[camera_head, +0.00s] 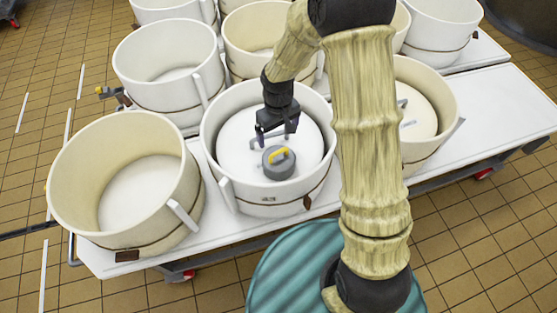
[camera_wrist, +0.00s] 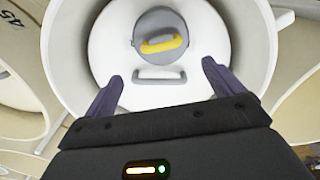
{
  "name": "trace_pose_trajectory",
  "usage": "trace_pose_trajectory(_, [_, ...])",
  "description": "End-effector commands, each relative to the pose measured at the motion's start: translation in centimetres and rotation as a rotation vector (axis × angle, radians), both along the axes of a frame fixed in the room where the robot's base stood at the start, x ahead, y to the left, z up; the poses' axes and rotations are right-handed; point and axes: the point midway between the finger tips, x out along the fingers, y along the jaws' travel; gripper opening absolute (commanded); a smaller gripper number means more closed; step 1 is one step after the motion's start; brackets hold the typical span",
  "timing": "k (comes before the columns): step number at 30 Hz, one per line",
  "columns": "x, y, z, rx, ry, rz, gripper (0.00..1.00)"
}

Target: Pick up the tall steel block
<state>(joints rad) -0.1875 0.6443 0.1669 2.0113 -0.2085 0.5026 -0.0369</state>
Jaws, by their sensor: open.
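A grey round steel block (camera_head: 279,162) with a yellow handle (camera_head: 279,155) on top sits on the white lid (camera_head: 240,150) inside the front middle vat. In the wrist view the block (camera_wrist: 160,38) is beyond my fingertips, its yellow handle (camera_wrist: 165,44) facing me. How tall it is cannot be told from above. My gripper (camera_head: 275,134) is open and empty, above the lid and just behind the block in the head view. In the wrist view my gripper (camera_wrist: 162,74) has its fingers spread on either side of the lid's grey handle (camera_wrist: 160,78).
The vat's raised rim (camera_head: 222,102) surrounds the lid, block and gripper. An open, empty vat (camera_head: 75,195) stands left, and a lidded vat (camera_head: 440,92) stands right. More vats are behind. All stand on white tables (camera_head: 490,115); the tiled floor (camera_head: 480,240) in front is clear.

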Motion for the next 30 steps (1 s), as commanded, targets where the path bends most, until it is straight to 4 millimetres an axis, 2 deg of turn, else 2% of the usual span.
trace_pose_trajectory(3, [-0.1,0.0,-2.2,-0.001,0.004,0.002,0.92])
trace_pose_trajectory(6, [-0.1,0.0,-3.6,-0.001,0.003,0.001,0.92])
trace_pose_trajectory(10, [0.0,0.0,-4.3,0.000,0.000,0.000,0.92])
trace_pose_trajectory(20, [-0.1,0.0,-4.5,-0.001,0.001,0.000,0.92])
trace_pose_trajectory(23, [-0.4,-0.1,-5.4,-0.002,0.003,0.001,0.92])
trace_pose_trajectory(30, [-1.0,-0.2,-8.7,-0.002,0.003,0.000,0.92])
